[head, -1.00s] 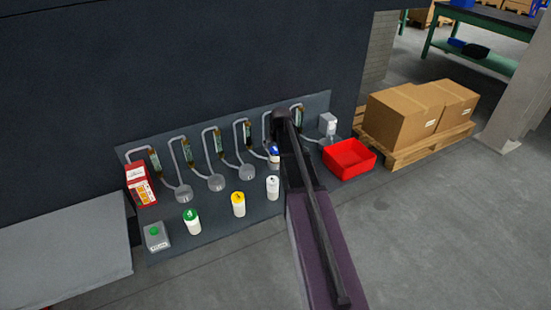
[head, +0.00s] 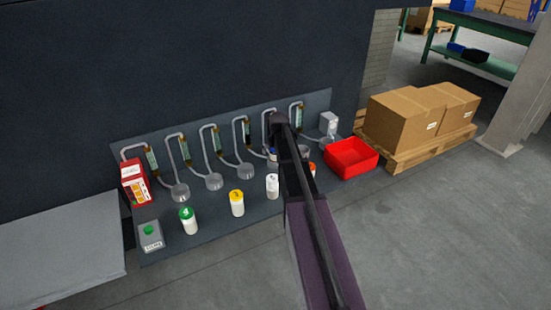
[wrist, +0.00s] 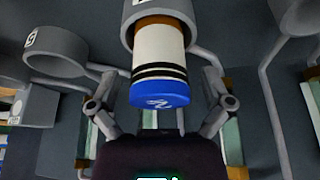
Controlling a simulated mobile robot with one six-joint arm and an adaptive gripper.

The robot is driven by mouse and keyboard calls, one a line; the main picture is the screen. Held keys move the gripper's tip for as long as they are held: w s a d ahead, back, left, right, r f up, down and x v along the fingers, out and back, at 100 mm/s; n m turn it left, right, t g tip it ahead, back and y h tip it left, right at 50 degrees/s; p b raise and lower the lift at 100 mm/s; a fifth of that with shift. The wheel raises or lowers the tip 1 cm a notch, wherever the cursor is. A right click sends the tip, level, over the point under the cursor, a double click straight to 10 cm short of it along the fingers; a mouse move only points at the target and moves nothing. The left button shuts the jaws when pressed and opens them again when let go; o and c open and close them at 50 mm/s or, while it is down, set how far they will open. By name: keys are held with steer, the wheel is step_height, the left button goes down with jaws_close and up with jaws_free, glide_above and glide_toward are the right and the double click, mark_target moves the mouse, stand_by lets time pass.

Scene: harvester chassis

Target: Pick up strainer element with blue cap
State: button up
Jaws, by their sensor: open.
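The strainer element with blue cap (wrist: 160,60) has a white body with black bands and stands out of a grey round cup (wrist: 129,35) in the wrist view. Its blue cap faces my gripper. My open gripper (wrist: 160,97) has one finger on each side of the cap, with a visible gap on both sides. In the head view a little of the blue-capped element (head: 272,155) shows beside my arm, which hides the rest and my fingers.
Elements with white (head: 272,187), yellow (head: 237,204) and green (head: 188,221) caps stand in front. An orange-capped one (head: 312,168) stands right of my arm. Grey cups with curved pipes line the panel. A red bin (head: 351,160) is at right, a red box (head: 133,185) at left.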

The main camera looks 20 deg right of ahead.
stand_by(0.4)
steer(key=c, duration=1.3)
steer(key=shift+r, duration=0.2)
step_height(320, 180, up, 4)
steer(key=p, duration=0.4)
steer(key=shift+f, duration=0.1)
steer(key=s+a+p, duration=0.1)
steer(key=s, duration=1.5)
steer(key=shift+a+r, duration=0.2)
steer(key=shift+r, duration=0.25)
step_height(320, 180, up, 5)
steer(key=p, duration=0.5)
